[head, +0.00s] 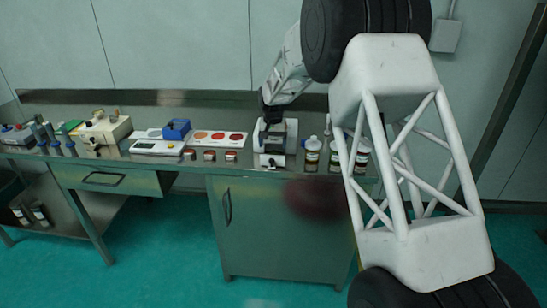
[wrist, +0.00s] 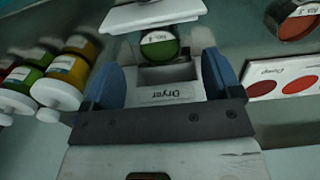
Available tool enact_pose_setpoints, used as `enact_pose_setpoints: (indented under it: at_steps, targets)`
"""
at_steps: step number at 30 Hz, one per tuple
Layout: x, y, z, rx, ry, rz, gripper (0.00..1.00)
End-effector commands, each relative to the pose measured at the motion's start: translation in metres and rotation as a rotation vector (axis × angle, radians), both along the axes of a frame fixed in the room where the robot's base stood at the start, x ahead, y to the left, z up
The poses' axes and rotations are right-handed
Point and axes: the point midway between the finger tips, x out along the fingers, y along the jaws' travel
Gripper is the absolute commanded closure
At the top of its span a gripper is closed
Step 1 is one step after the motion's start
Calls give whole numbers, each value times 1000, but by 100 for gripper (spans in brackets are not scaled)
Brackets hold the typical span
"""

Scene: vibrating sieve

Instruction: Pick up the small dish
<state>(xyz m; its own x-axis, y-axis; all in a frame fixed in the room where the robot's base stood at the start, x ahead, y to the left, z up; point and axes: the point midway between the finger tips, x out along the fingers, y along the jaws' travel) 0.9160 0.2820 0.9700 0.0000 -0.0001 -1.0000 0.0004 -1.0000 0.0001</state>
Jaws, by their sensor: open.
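A small round dish with green contents and a white label (wrist: 160,46) shows in the wrist view, at the white device marked "Dryer" (wrist: 170,95). In the head view the dryer (head: 273,160) stands on the bench, and I cannot make out the green dish there. My gripper (wrist: 162,68) is open, with its blue fingers spread to the left and right of the dish's line. The dish lies near the fingertips, and I see no contact. In the head view my gripper (head: 271,112) is over the dryer, its fingers hard to make out.
Capped bottles (head: 312,154) stand right of the dryer. Small red dishes (head: 231,156), a colour card (head: 219,138) and a scale (head: 158,147) are to its left. A red dish (wrist: 298,22) is at the wrist view's upper right.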

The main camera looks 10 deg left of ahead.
Motion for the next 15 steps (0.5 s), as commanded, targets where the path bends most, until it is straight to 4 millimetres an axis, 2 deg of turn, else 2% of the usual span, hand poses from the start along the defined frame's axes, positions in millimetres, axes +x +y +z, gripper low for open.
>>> enact_pose_setpoints:
  at_steps: [11, 15]
  targets:
    - [0, 0, -3, 0, 0, 0, 16]
    - [1, -1, -11, 0, 1, 0, 16]
